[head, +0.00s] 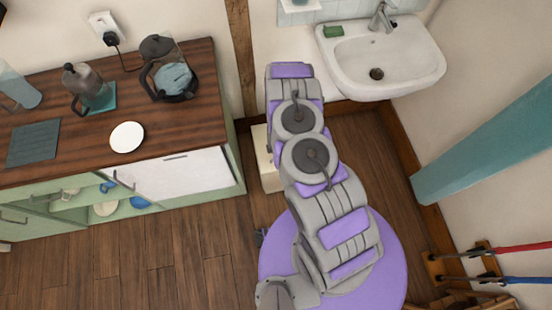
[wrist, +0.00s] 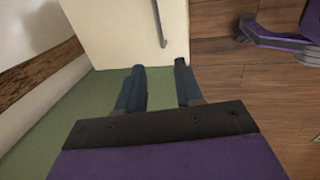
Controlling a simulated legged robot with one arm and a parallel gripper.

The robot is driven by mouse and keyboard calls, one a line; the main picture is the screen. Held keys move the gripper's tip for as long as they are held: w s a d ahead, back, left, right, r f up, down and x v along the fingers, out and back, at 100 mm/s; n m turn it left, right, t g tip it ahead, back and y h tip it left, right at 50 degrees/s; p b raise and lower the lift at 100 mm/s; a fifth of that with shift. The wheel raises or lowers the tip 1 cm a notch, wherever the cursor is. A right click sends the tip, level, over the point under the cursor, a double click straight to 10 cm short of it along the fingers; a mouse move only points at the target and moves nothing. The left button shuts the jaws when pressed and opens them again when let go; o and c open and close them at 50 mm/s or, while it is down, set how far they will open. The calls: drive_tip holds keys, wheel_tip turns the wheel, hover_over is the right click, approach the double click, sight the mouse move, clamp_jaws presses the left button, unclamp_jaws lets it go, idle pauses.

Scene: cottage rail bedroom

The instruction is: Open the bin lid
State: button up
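A cream box, which looks like the bin (head: 270,172), stands on the floor beside the right end of the green cabinet. My arm hides part of it in the head view. In the wrist view a cream surface (wrist: 115,30), apparently the same bin, fills the upper middle, with a thin metal bar (wrist: 158,22) along it. I cannot tell which part is the lid. My gripper (wrist: 158,82) is open and empty, its two dark fingers apart near the lower edge of the cream surface. Contact is not clear. The gripper is hidden in the head view.
The green cabinet (head: 237,170) carries a wooden counter (head: 190,118) with a coffee maker and dishes. Its green side (wrist: 80,115) lies close below the fingers. A white sink (head: 400,68) hangs on the wall at upper right. Wooden floor (head: 170,255) is free at lower left.

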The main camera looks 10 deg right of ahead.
drive_tip(key=f+b, duration=0.2)
drive_tip(key=f, duration=0.1)
drive_tip(key=w+f+b, duration=0.1)
drive_tip(key=f, duration=0.3)
drive_tip(key=w+f+b, duration=0.1)
drive_tip(key=f+b, duration=0.1)
drive_tip(key=f, duration=0.1)
drive_tip(key=shift+d+f+b, duration=0.2)
drive_tip(key=shift+d+b, duration=0.05)
drive_tip(key=shift+b, duration=0.05)
drive_tip(key=shift+w+a+f+b, duration=0.15)
drive_tip(key=shift+f+b, duration=0.15)
drive_tip(key=shift+f, duration=0.45)
drive_tip(key=shift+c, duration=0.5)
clamp_jaws()
